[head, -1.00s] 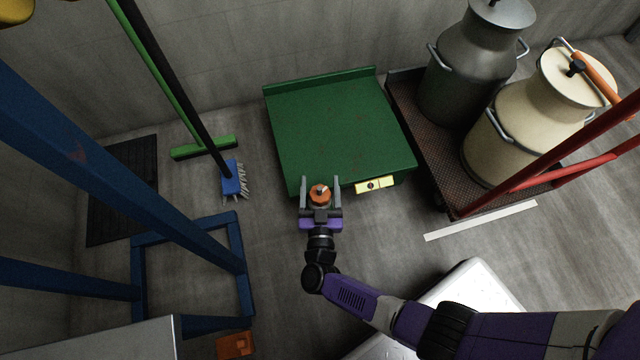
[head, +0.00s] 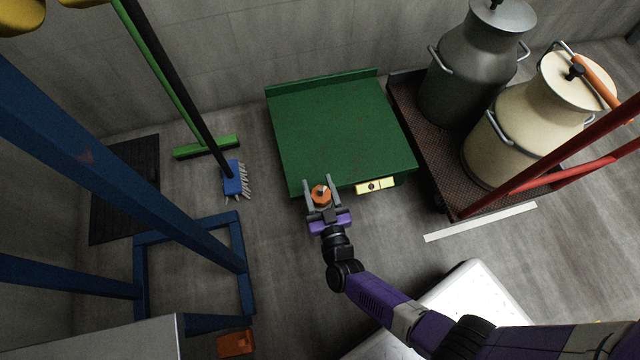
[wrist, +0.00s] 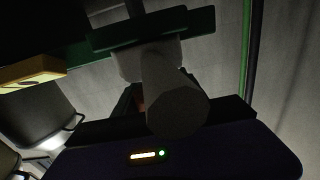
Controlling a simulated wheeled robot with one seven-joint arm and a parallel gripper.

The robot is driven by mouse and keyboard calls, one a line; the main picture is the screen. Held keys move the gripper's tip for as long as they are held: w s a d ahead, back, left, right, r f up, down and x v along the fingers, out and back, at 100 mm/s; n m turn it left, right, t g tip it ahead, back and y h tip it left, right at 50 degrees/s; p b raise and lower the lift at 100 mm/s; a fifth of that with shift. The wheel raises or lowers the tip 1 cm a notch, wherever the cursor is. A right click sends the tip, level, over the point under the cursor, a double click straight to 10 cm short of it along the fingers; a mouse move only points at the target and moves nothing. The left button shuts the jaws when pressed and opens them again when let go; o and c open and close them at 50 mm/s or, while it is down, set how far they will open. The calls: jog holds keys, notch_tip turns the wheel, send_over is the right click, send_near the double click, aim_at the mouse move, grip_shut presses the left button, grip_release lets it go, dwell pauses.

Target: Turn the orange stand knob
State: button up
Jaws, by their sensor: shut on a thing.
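The orange stand knob (head: 320,194) is at the front edge of the green platform (head: 340,130), left of a yellow label plate (head: 375,186). My gripper (head: 318,186) reaches it from the front and is shut on it, one grey finger on each side. In the wrist view a grey rounded part (wrist: 177,105) blocks most of the knob. Only a small orange patch shows behind it, below the green edge (wrist: 150,30).
Two milk cans, one grey (head: 460,85) and one cream (head: 515,130), stand on a dark cart (head: 460,190) at right. A blue frame (head: 150,170) and a blue-headed brush (head: 232,180) are at left. A white box (head: 470,300) lies under my arm.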

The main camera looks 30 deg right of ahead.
jog(key=n+y, duration=0.2)
jog(key=y, duration=0.1)
jog(key=a+n+y, duration=0.1)
jog(key=y, duration=0.1)
jog(key=n+y, duration=0.2)
jog(key=y, duration=0.1)
jog(key=shift+a+n+t+y+b, duration=0.15)
jog(key=shift+n+t+y+b, duration=0.15)
jog(key=shift+b, duration=0.1)
jog(key=shift+s+a+r+n+g+y, duration=0.15)
jog(key=shift+n+g+y, duration=0.3)
jog(key=shift+n+y, duration=0.5)
jog(key=shift+w+a+f+n+g+y, duration=0.15)
jog(key=shift+n+g+y, duration=0.4)
jog(key=shift+y, duration=0.75)
jog(key=shift+s+a+r+n+g+y, duration=0.15)
jog(key=shift+n+g+y, duration=0.25)
jog(key=shift+n+y, duration=0.6)
jog(key=shift+a+y, duration=0.1)
jog(key=shift+y, duration=0.45)
jog(key=o, duration=1.4)
jog(key=shift+c, duration=0.2)
jog(key=shift+s, duration=0.1)
jog(key=v, duration=0.7)
jog(key=shift+s+d, duration=0.25)
jog(key=shift+s, duration=0.05)
